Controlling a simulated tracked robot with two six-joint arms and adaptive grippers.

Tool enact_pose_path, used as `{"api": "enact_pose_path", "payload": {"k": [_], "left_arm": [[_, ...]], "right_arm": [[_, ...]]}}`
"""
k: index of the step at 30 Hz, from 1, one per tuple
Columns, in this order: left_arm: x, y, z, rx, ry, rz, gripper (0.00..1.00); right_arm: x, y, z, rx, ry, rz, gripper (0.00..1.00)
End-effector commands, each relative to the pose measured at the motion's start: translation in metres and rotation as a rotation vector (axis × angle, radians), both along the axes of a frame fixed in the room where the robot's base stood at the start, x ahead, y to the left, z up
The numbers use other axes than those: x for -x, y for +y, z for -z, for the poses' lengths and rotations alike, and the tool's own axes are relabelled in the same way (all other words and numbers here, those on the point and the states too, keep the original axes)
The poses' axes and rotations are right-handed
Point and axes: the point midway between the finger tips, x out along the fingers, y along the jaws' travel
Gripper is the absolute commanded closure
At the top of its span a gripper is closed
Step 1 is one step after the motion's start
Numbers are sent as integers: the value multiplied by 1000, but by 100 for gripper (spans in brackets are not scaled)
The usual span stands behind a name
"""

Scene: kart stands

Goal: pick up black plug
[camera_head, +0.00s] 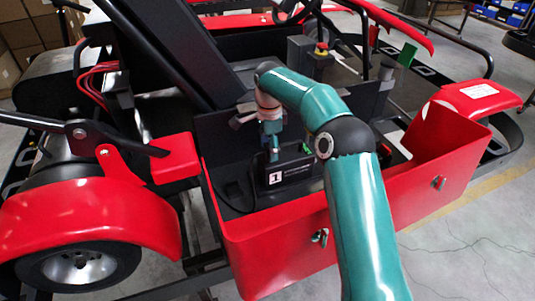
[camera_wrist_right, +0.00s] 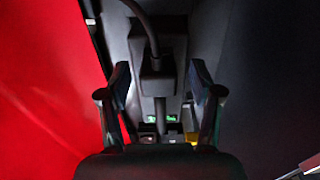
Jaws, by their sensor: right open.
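The black plug (camera_wrist_right: 158,82) shows in the right wrist view, with a black cable (camera_wrist_right: 142,22) running from it toward the top. My right gripper (camera_wrist_right: 161,76) is open, with one finger on each side of the plug. I see gaps between the fingers and the plug. In the head view my right gripper (camera_head: 273,155) is down inside the red side box of the kart, by a black unit marked 1 (camera_head: 289,172). The plug cannot be made out clearly there. My left gripper is not in view.
The red side box (camera_head: 285,240) has walls close around my right gripper. A red wall (camera_wrist_right: 45,90) fills the left of the wrist view and a dark surface (camera_wrist_right: 275,80) fills the right. A red fender (camera_head: 85,217) and wheel (camera_head: 80,268) stand at the left.

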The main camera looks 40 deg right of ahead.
Motion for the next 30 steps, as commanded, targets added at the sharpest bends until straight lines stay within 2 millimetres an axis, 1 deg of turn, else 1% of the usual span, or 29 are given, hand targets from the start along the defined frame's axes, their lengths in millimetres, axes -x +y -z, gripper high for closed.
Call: {"api": "enact_pose_path", "payload": {"k": [1, 2, 3, 5, 6, 12, 23, 26, 30], "left_arm": [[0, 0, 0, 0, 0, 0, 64], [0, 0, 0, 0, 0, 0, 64], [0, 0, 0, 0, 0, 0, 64], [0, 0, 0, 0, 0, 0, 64], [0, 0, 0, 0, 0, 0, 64], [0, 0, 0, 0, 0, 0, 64], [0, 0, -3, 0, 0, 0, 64], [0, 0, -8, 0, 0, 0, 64], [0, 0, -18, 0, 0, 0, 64]], "right_arm": [[0, 0, 0, 0, 1, -1, 39], [0, 0, 0, 0, 1, -1, 44], [0, 0, 0, 0, 1, -1, 50], [0, 0, 0, 0, 1, -1, 60], [0, 0, 0, 0, 1, -1, 67], [0, 1, 0, 0, 0, -1, 100], [-1, 1, -4, 0, -1, -1, 100], [-1, 0, -9, 0, -2, -1, 100], [0, -1, -22, 1, -3, 1, 100]]}}
